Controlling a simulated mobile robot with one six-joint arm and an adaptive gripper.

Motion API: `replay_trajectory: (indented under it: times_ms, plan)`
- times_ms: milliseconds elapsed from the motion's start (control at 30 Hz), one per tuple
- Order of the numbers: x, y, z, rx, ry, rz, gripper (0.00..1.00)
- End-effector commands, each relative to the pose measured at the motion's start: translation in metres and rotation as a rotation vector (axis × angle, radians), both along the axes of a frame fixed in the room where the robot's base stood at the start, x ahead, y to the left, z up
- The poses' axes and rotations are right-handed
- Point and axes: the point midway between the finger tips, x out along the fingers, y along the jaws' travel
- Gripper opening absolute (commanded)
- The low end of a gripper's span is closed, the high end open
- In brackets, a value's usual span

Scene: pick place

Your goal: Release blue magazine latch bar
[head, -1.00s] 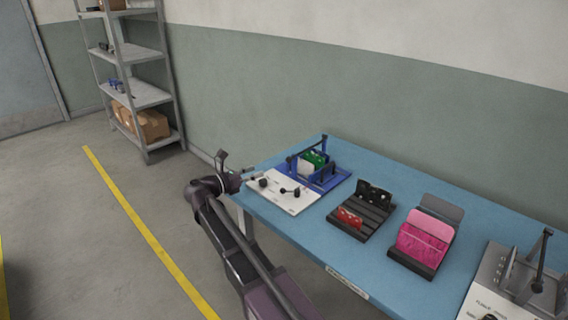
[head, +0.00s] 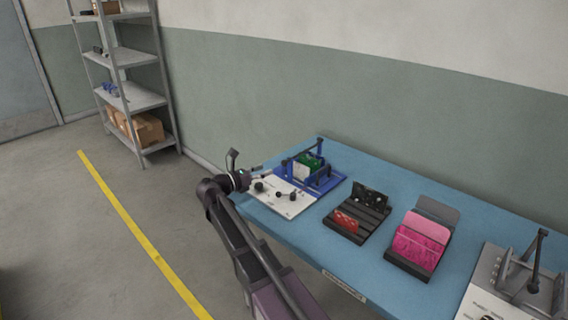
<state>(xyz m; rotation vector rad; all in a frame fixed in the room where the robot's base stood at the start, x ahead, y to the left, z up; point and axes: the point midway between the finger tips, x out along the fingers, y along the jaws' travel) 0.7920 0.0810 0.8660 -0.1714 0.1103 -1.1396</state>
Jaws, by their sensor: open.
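The blue magazine (head: 326,184) stands at the far left end of the blue table, with a green block and a pale piece in it. A dark blue latch bar (head: 303,152) runs across its top and looks closed over the contents. A white panel (head: 268,197) with black knobs lies in front of the magazine. My gripper (head: 247,177) is open and empty at the left table edge, beside the panel's left end and apart from the bar. Its fingers are small and partly hard to make out.
A black rack (head: 343,229) with red and black pieces, a rack of pink sheets (head: 420,240) and a grey fixture (head: 520,275) stand along the table (head: 300,237) to the right. A grey shelf (head: 135,57) stands at the back left. The floor left of the table is clear.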

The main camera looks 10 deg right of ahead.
Motion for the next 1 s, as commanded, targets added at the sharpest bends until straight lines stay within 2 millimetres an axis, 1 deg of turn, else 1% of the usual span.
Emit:
replay_trajectory:
  times_ms: [100, 300, 500, 700, 1000]
  plan:
    - [0.008, -0.017, 0.000, 0.000, 0.000, -0.002, 0.67]
    - [0.020, -0.043, 0.000, 0.000, 0.000, -0.001, 0.67]
    - [0.030, -0.063, 0.000, 0.000, 0.000, 0.001, 0.67]
    - [0.034, -0.073, 0.000, 0.000, 0.000, 0.001, 0.67]
    - [0.034, -0.073, 0.000, 0.000, 0.000, 0.002, 0.67]
